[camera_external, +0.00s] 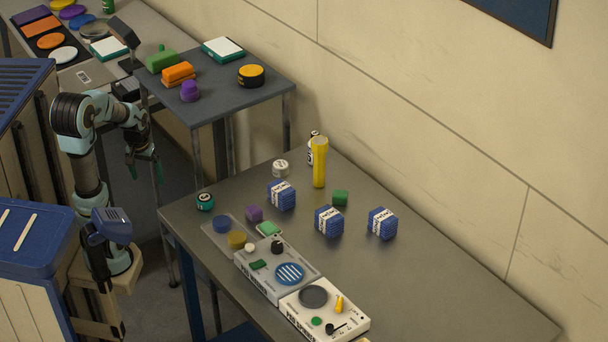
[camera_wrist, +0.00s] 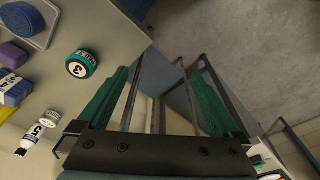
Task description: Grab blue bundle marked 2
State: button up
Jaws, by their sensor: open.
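Three blue bundles with white bands rest on the grey table in the external view: one nearer the left (camera_external: 281,195), one in the middle (camera_external: 329,221) and one at the right (camera_external: 382,223). Their numbers are too small to read, so I cannot tell which is marked 2. Part of one blue bundle (camera_wrist: 14,90) shows at the left edge of the wrist view. My gripper (camera_external: 143,171) is off the table's left side, well apart from all the bundles. In the wrist view my gripper (camera_wrist: 160,95) has its green fingers spread, with nothing between them.
Near the table's left edge sits a teal round container (camera_external: 205,201), marked 3 in the wrist view (camera_wrist: 82,64). A yellow flashlight (camera_external: 319,162) stands upright behind the bundles. Control panels (camera_external: 277,268) line the front. The table's right part is clear.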

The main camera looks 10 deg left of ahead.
notch_tip(320, 180, up, 6)
jog(key=w+d+n+g+h, duration=0.15)
jog(key=w+d, duration=0.25)
jog(key=d, duration=0.7)
jog(key=w+d+r+n+h, duration=0.15)
jog(key=w+d, duration=0.25)
jog(key=d, duration=0.6)
jog(key=w+d+n+g+h, duration=0.15)
jog(key=w+d, duration=0.35)
jog(key=d, duration=0.6)
jog(key=n+g+h, duration=0.6)
jog(key=n, duration=0.2)
send_over(393, 228)
jog(key=w+a, duration=0.3)
jog(key=a, duration=0.1)
notch_tip(393, 228, down, 2)
jog(key=shift+t+y, duration=0.25)
jog(key=shift+t, duration=0.05)
jog(key=f, duration=1)
jog(key=shift+w+a+f+p, duration=0.1)
jog(key=shift+a+f+p, duration=0.05)
jog(key=shift+a+p, duration=0.15)
jog(key=shift+f, duration=0.5)
jog(key=shift+f+p+x, duration=0.2)
jog(key=shift+p+x, duration=0.25)
jog(key=shift+x, duration=0.9)
jog(key=shift+f+p+x, duration=0.15)
jog(key=shift+p+x, duration=0.25)
jog(key=shift+x, duration=0.9)
